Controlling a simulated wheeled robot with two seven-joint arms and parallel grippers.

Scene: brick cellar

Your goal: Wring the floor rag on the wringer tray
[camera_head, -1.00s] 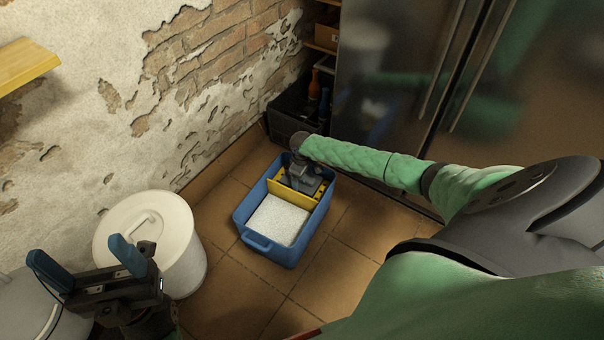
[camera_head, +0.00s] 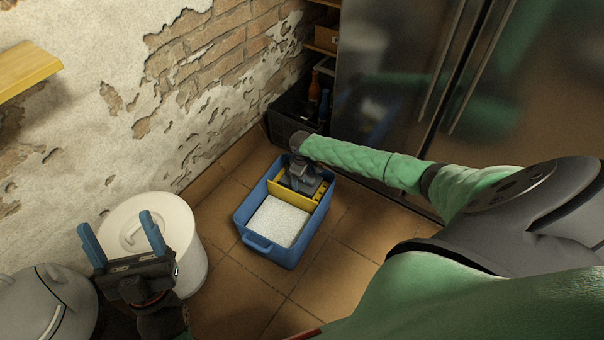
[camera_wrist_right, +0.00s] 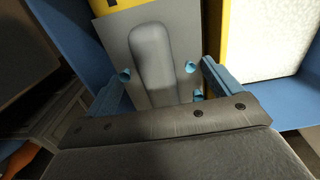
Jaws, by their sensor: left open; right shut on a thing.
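A blue tub (camera_head: 290,258) stands on the tiled floor, with a yellow wringer tray (camera_head: 322,191) across its far part and a white, grainy surface in its near part. My right gripper (camera_head: 303,180) is down over the yellow tray. In the right wrist view its blue fingers stand either side of a grey piece with a rounded ridge (camera_wrist_right: 152,60), and it is shut on this. I cannot tell for sure whether this piece is the rag; no other rag shows. My left gripper (camera_head: 117,224) is open and empty, raised left of the tub near a white bin.
The lidded white bin (camera_head: 182,225) stands left of the tub, with a grey rounded container (camera_head: 45,305) at lower left. A dark crate with bottles (camera_head: 287,118) and a steel fridge (camera_head: 395,95) are behind. A yellow shelf (camera_head: 25,70) juts from the wall. Floor in front of the tub is clear.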

